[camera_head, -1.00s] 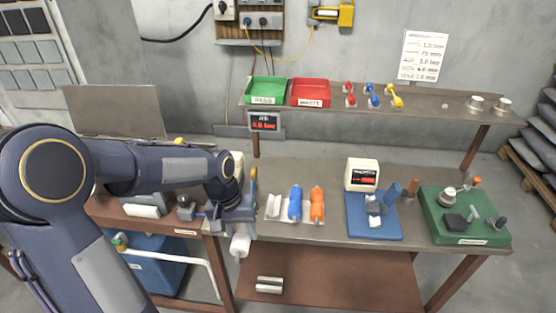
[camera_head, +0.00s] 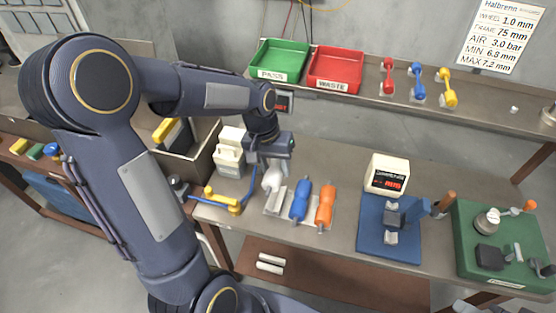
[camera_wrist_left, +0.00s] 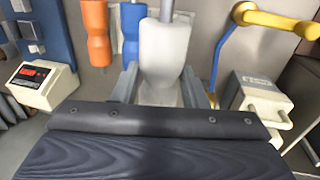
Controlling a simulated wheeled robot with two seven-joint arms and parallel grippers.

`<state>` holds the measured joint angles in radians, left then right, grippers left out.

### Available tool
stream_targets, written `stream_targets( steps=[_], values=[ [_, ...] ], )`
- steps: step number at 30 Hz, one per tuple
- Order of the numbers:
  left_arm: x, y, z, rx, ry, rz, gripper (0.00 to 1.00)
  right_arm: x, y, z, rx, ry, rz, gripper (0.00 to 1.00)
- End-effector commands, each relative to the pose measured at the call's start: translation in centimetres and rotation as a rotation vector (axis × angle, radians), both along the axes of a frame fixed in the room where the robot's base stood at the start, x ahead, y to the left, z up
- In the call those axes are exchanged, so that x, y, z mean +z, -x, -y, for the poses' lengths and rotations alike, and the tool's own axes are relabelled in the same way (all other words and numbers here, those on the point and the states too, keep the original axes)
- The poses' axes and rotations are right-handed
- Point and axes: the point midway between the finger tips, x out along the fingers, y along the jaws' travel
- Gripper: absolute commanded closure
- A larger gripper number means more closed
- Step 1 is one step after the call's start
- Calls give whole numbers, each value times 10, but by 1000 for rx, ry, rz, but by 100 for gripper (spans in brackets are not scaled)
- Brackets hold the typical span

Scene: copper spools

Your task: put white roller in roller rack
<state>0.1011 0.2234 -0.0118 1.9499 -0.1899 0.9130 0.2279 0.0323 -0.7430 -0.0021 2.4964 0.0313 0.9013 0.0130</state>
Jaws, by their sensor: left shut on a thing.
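The white roller (camera_head: 272,178) is held in my left gripper (camera_head: 271,166), which is shut on it. In the left wrist view the white roller (camera_wrist_left: 164,47) stands out between the two fingers (camera_wrist_left: 160,88). The roller rack (camera_head: 281,206) is a pale rack on the bench, holding a blue roller (camera_head: 300,200) and an orange roller (camera_head: 325,205). The white roller is over the rack's left end, beside the blue roller. I cannot tell whether it touches the rack. My right gripper is not in view.
A yellow-handled tool with a blue arm (camera_head: 224,201) lies left of the rack. A white box-shaped device (camera_head: 229,160) stands behind it. A blue fixture (camera_head: 388,240) and a green fixture (camera_head: 500,250) are to the right. A shelf with green (camera_head: 279,61) and red trays (camera_head: 335,70) runs behind.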

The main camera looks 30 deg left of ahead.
Motion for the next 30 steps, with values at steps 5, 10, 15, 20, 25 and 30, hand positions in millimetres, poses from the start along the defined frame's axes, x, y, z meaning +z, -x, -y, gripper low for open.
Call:
stream_targets(
  steps=[5, 10, 15, 20, 25, 30],
  values=[
    [-11, 0, 0, 0, 0, 0, 91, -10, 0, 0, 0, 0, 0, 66],
    [-23, 0, 0, 0, 0, 0, 91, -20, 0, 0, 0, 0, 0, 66],
    [-35, 0, 0, -1, 0, 0, 91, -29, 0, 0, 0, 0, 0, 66],
    [-47, 0, 0, -1, 0, 0, 91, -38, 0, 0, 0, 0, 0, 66],
    [-59, 0, 0, -1, 0, 0, 91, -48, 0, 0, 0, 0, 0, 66],
    [-71, 0, 0, 0, 0, 0, 91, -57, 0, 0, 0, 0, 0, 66]
  ],
)
